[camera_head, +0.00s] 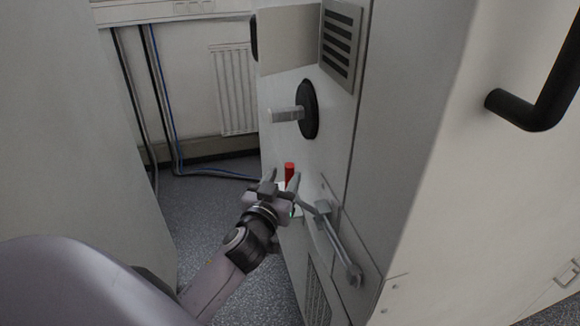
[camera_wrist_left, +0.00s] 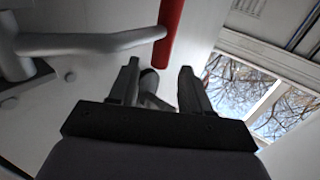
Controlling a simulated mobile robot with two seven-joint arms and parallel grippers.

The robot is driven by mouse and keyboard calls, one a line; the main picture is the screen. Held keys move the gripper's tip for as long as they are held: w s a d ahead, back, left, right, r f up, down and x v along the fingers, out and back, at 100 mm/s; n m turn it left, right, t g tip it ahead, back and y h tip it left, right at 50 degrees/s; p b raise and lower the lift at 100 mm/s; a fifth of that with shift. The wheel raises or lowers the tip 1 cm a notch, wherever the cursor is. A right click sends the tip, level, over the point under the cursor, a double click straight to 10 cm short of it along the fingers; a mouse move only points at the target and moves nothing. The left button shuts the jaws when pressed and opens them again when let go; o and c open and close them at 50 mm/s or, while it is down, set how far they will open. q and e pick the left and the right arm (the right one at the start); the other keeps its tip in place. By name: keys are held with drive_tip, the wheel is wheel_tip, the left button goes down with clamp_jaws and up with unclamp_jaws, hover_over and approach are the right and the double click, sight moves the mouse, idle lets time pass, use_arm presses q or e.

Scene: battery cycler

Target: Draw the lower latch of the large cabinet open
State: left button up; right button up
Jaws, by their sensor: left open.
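The large cabinet (camera_head: 400,150) is white and fills the right of the head view. Its lower latch is a grey metal lever (camera_head: 341,247) on the narrow side face, with a red grip (camera_head: 289,171). In the left wrist view, a metal arm (camera_wrist_left: 90,43) runs to the red grip (camera_wrist_left: 169,32). My left gripper (camera_head: 283,179) is open at the red grip, its fingers on either side of it in the head view. In the left wrist view the grip lies just past the fingertips (camera_wrist_left: 160,66); I cannot tell whether they touch it. My right gripper is not in view.
A black round mount with a grey handle (camera_head: 307,109) sits above the latch, below a vent (camera_head: 341,42). A black bar handle (camera_head: 540,95) juts out at upper right. A pale panel (camera_head: 75,150) stands left. Cables (camera_head: 167,110) and a radiator (camera_head: 234,88) are behind.

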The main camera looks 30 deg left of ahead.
sight(288, 171)
use_arm(q)
drive_tip(key=shift+x, duration=2.5)
clamp_jaws()
